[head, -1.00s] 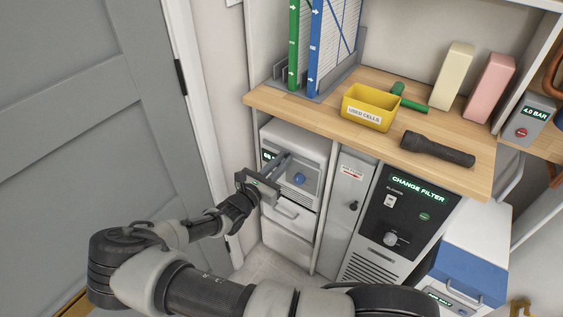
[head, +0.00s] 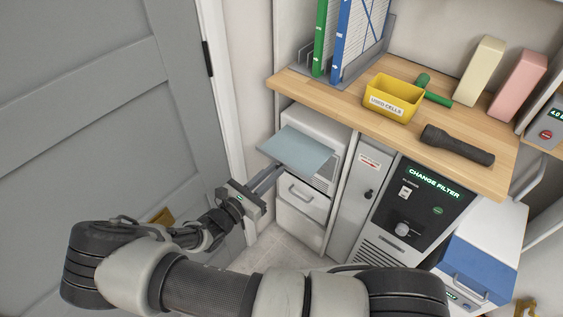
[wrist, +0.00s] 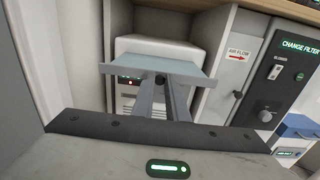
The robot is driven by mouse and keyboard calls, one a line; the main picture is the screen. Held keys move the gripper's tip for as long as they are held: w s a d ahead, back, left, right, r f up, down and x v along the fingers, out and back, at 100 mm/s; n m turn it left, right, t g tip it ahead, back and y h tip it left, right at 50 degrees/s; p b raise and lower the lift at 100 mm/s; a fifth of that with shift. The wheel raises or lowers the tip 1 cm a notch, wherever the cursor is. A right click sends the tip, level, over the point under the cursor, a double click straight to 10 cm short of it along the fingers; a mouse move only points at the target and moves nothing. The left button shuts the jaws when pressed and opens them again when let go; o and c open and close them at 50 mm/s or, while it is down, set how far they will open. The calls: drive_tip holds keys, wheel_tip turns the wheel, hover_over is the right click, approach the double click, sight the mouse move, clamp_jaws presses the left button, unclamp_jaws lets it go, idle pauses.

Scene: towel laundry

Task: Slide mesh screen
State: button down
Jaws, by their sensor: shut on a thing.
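The mesh screen, a flat grey-blue panel (head: 296,150), sticks out in front of the upper part of a white unit (head: 312,124). No mesh pattern can be made out on it. In the wrist view the panel (wrist: 150,58) lies across the tips of my gripper, its front edge towards me. My gripper (head: 279,170) is shut on the panel's front edge, at a small dark knob (wrist: 161,79) between the fingertips. The panel hides much of the unit's front, and I cannot tell whether its rear edge is still inside the unit.
A drawer with a handle (head: 301,193) lies below the panel. To the right are a grey air-flow cabinet (head: 366,185) and a black control panel reading CHANGE FILTER (head: 420,208). The wooden counter (head: 335,101) overhangs above. A grey door (head: 90,110) stands left.

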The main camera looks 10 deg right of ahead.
drive_tip(key=c, duration=1.7)
unclamp_jaws()
drive_tip(key=shift+c, duration=0.2)
drive_tip(key=v, duration=1.7)
drive_tip(key=shift+s+a+p, duration=0.2)
drive_tip(key=shift+p, duration=0.15)
drive_tip(key=shift+r, duration=0.1)
